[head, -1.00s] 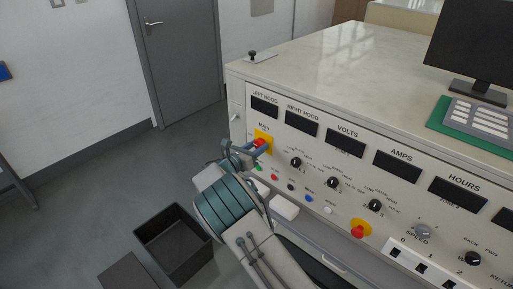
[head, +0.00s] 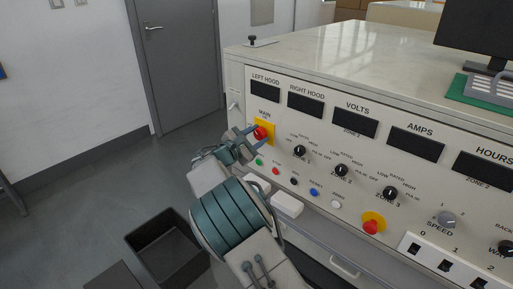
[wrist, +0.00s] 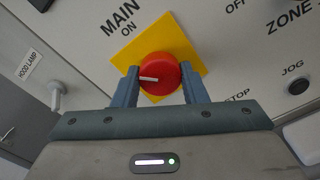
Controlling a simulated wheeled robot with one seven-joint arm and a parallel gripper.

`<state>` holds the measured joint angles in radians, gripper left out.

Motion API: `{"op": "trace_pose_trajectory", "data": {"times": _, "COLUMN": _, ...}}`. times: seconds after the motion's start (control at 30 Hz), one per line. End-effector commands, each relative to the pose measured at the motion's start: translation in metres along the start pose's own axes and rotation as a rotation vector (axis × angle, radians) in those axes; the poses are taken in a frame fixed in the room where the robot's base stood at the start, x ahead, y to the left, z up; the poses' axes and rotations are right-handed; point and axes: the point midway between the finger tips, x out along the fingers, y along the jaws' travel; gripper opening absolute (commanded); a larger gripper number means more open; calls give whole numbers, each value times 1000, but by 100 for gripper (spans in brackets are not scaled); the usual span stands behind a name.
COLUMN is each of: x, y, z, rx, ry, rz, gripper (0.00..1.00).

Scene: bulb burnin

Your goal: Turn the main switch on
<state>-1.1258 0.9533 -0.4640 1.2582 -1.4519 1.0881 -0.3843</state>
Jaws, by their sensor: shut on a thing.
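The main switch (head: 261,132) is a round red knob on a yellow square plate, at the left end of the panel under the label MAIN. In the wrist view, the red knob (wrist: 160,68) has a white mark pointing left, while the word ON is printed above the plate. My gripper (head: 257,139) is at the knob, with one blue finger on each side of it. In the wrist view, my gripper (wrist: 159,76) is shut on the knob, and its fingers cover parts of the yellow plate.
Black zone knobs (head: 300,151), small coloured buttons (head: 314,192) and a red emergency button on a yellow disc (head: 371,226) sit to the right on the panel. A hood lamp toggle (wrist: 56,93) is to the left. A dark open bin (head: 150,242) stands on the floor below.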

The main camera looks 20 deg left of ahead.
Motion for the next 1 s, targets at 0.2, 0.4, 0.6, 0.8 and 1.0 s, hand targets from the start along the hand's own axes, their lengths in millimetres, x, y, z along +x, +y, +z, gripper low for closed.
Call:
{"op": "trace_pose_trajectory", "data": {"times": 0.2, "x": -1, "y": -4, "z": -7, "rx": 209, "ry": 1, "rz": 1, "gripper": 16}}
{"op": "trace_pose_trajectory", "data": {"times": 0.4, "x": 0, "y": -4, "z": -7, "rx": 395, "ry": 0, "rz": 1, "gripper": 16}}
{"op": "trace_pose_trajectory", "data": {"times": 0.6, "x": 0, "y": -3, "z": -6, "rx": 560, "ry": 1, "rz": 1, "gripper": 16}}
{"op": "trace_pose_trajectory", "data": {"times": 0.8, "x": 0, "y": -2, "z": -4, "rx": 685, "ry": 1, "rz": 1, "gripper": 16}}
{"op": "trace_pose_trajectory", "data": {"times": 1.0, "x": 0, "y": -1, "z": -3, "rx": 760, "ry": 2, "rz": 0, "gripper": 16}}
